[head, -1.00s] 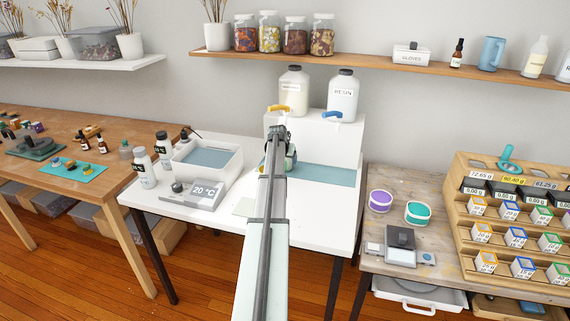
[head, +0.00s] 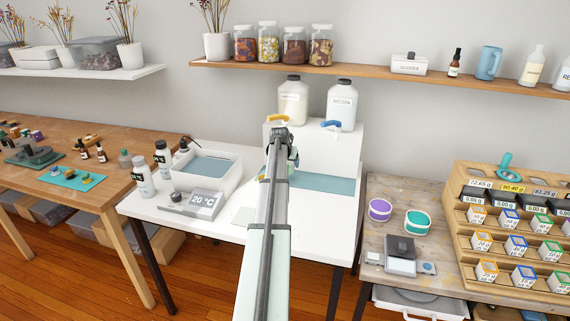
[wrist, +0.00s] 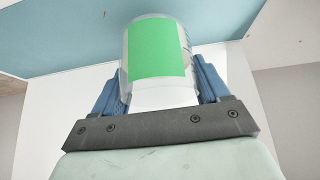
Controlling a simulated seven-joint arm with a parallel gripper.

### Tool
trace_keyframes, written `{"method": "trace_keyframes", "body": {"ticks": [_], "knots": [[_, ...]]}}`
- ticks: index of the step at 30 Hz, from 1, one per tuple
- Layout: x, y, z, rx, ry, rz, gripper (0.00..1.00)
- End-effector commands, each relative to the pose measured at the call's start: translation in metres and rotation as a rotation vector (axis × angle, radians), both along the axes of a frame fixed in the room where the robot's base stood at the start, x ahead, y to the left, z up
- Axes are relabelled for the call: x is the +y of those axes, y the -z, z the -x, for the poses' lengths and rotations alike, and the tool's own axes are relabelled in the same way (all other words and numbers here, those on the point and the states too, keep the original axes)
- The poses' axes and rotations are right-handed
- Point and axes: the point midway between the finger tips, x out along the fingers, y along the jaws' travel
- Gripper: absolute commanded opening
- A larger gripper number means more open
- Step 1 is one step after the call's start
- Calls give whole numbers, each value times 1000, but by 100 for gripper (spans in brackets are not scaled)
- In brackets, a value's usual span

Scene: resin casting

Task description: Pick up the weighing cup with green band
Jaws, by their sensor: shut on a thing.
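The weighing cup with green band (wrist: 157,48) is clear-walled and shows in the wrist view, top centre. My gripper (wrist: 160,84) has its two blue fingers on either side of the cup and is shut on it. In the head view my gripper (head: 281,150) is over the white table, in front of the white block. There the cup is hidden behind my arm. I cannot tell how far the cup is from the surface below.
A teal mat (head: 325,184) lies on the white table beside my gripper. The white block (head: 330,150) bears two large bottles. A white tray (head: 207,165), small bottles and a temperature display (head: 203,203) stand to the left. A wooden table (head: 402,190) with a rack stands right.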

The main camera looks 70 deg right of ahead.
Motion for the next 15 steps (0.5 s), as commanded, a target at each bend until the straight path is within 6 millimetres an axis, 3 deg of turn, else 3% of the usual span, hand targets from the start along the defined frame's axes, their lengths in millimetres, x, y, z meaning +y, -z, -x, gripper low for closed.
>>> {"method": "trace_keyframes", "body": {"ticks": [15], "knots": [[34,0,52,-1,1,1,35]]}}
